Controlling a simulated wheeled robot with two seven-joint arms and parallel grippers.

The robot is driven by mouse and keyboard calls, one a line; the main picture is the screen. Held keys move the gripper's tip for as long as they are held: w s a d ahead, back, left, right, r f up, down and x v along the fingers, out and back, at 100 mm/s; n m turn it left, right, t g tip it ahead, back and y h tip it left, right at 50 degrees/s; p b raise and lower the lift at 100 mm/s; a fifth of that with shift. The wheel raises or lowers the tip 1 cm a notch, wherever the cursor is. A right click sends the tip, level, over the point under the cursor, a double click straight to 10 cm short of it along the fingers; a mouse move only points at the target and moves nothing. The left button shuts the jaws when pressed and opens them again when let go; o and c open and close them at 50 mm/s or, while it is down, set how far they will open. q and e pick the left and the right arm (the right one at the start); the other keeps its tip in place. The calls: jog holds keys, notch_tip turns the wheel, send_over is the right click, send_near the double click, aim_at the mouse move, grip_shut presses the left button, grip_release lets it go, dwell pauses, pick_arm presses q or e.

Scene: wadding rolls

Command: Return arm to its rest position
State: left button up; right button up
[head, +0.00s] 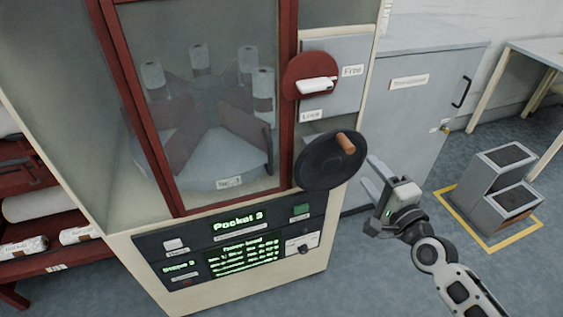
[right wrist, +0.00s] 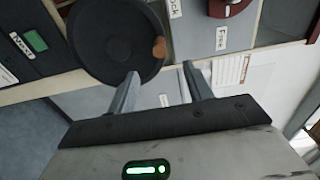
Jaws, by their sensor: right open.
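My right gripper (head: 377,188) is open and empty, beside the black round handwheel (head: 322,165) on the machine's front right, apart from it. The handwheel has an orange-brown knob (head: 345,143). In the right wrist view my right gripper's two fingers (right wrist: 160,85) stand apart with nothing between them. The handwheel (right wrist: 105,40) shows there behind the left finger, with its knob (right wrist: 159,48) above the gap. My right arm comes in from the lower right. My left gripper is not in view.
A machine with a red-framed window (head: 290,100) holds white rolls on a carousel. Its panel (head: 235,240) reads "Pocket 3". A red disc with a white lever (head: 316,86) sits above the handwheel. A grey cabinet (head: 420,100) stands behind. Grey step blocks (head: 490,190) stand right; shelved rolls (head: 45,205) are left.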

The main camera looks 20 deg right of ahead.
pick_arm(q)
jog(key=shift+s+a+f, duration=0.1)
jog(key=shift+a+f, duration=0.1)
jog(key=shift+f, duration=0.45)
jog(key=shift+s+a+f, duration=0.1)
jog(key=shift+a+f, duration=0.1)
jog(key=shift+f, duration=0.4)
pick_arm(e)
jog(key=s+a+f+n+g+y, duration=0.1)
jog(key=s+a+f+n+g, duration=0.7)
jog(key=s+a+f+n, duration=0.7)
notch_tip(320, 180, down, 2)
jog(key=s+n, duration=0.1)
jog(key=n, duration=0.3)
jog(key=shift+a+f+n, duration=0.15)
jog(key=shift+a+n, duration=0.05)
jog(key=shift+n, duration=0.2)
jog(key=shift+o, duration=0.3)
jog(key=shift+w, duration=0.1)
dwell(0.4)
